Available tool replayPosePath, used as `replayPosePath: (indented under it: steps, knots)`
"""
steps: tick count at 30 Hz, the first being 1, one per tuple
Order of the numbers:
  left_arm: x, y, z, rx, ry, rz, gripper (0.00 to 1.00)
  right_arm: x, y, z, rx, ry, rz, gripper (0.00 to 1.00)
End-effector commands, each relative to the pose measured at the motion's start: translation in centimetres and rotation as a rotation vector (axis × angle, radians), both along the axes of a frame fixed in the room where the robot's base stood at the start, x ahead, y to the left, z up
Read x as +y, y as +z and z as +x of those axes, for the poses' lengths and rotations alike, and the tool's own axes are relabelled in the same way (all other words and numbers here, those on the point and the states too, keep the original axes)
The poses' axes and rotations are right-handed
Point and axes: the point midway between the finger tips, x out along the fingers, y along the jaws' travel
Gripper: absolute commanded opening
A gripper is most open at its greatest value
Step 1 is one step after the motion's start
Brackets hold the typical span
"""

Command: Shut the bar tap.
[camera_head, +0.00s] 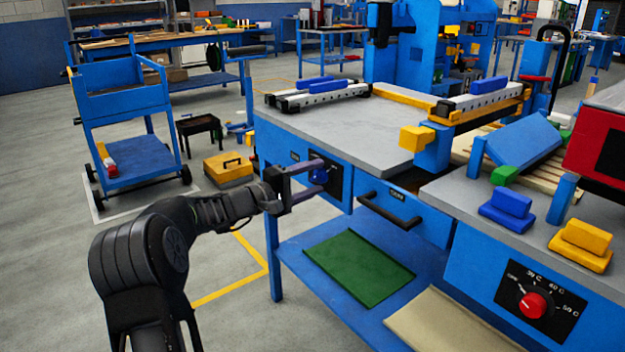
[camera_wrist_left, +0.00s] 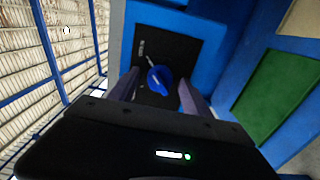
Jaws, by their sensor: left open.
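The bar tap is a blue knob (camera_head: 319,176) on a black plate (camera_head: 334,184) set in the blue front of the bench. In the left wrist view the knob (camera_wrist_left: 159,80) appears between my finger tips, with a small pale mark beside it on the black plate (camera_wrist_left: 180,48). My left gripper (camera_head: 318,180) is open, its two fingers pointing at the plate, one above and one below the knob in the head view. I cannot tell whether a finger touches the knob. My right gripper is not in view.
A drawer with a black bar handle (camera_head: 388,209) is right of the plate. A red dial (camera_head: 532,305) is on the lower right panel. A green mat (camera_head: 358,267) lies on the shelf below.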

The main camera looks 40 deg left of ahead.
Motion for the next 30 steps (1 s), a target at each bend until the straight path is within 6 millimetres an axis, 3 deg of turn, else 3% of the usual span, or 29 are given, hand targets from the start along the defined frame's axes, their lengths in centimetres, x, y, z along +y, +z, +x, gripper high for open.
replayPosePath:
  steps: [21,30]
  knots:
    - [0.0,-0.04,-0.04,0.0,0.0,0.0,0.0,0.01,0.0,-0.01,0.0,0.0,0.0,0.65]
    - [0.0,-0.04,-0.04,0.005,0.0,-0.012,0.0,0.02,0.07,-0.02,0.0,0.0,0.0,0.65]
